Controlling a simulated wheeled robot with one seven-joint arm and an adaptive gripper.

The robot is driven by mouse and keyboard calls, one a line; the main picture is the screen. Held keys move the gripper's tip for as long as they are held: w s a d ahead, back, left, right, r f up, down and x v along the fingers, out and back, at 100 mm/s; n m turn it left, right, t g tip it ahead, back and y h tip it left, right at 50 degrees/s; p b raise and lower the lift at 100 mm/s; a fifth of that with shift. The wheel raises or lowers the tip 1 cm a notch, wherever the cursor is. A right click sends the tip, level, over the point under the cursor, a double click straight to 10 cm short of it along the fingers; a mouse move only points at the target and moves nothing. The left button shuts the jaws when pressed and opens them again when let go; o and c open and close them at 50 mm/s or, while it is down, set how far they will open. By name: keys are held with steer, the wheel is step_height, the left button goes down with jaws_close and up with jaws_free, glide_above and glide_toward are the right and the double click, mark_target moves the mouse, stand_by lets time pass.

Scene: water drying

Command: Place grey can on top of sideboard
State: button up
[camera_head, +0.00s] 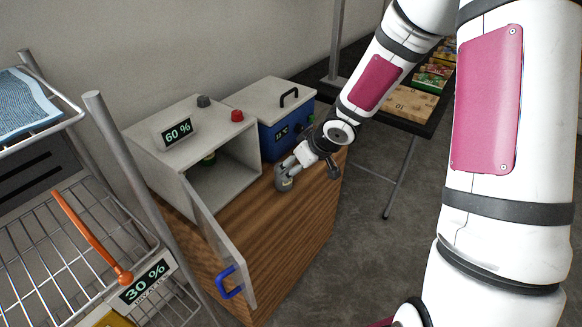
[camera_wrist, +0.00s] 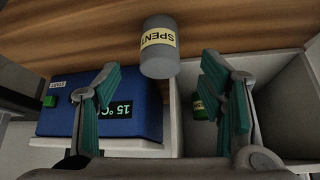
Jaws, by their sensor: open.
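The grey can (camera_head: 284,184) stands on the wooden top of the sideboard (camera_head: 268,222), in front of the white box and the blue box. In the wrist view the grey can (camera_wrist: 159,62) shows a yellow label reading "SPENT". My gripper (camera_head: 289,166) is at the can, partly covering it in the head view. In the wrist view my gripper (camera_wrist: 161,75) is open, with its green-padded fingers spread wide. The can lies in line with the gap, around or just past the fingertips. I see no finger touching it.
An open white box (camera_head: 165,148) reading 60 % holds a green item (camera_wrist: 198,106); its blue-handled door (camera_head: 222,245) swings out over the sideboard's left part. A blue box (camera_head: 284,130) stands behind. A wire rack (camera_head: 70,240) is at left, a table (camera_head: 405,110) at right.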

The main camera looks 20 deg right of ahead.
steer(key=s+d+r+m+g+h+p, duration=0.1)
steer(key=s+d+r+m+h, duration=0.15)
steer(key=s+r, duration=0.55)
steer(key=s+d+r+m+g+h, duration=0.1)
steer(key=s+d+r+h, duration=0.3)
steer(key=s+r, duration=0.5)
steer(key=s+a+r+y, duration=0.2)
steer(key=s+a+r, duration=0.1)
steer(key=s, duration=0.6)
steer(key=s+a+r+m+g+y, duration=0.1)
steer(key=s+a+r, duration=0.3)
steer(key=s, duration=0.6)
steer(key=shift+a+g+y, duration=0.3)
steer(key=shift+y, duration=0.15)
step_height(320, 180, up, 9)
steer(key=t+p, duration=0.1)
steer(key=p, duration=0.7)
steer(key=shift+t, duration=0.4)
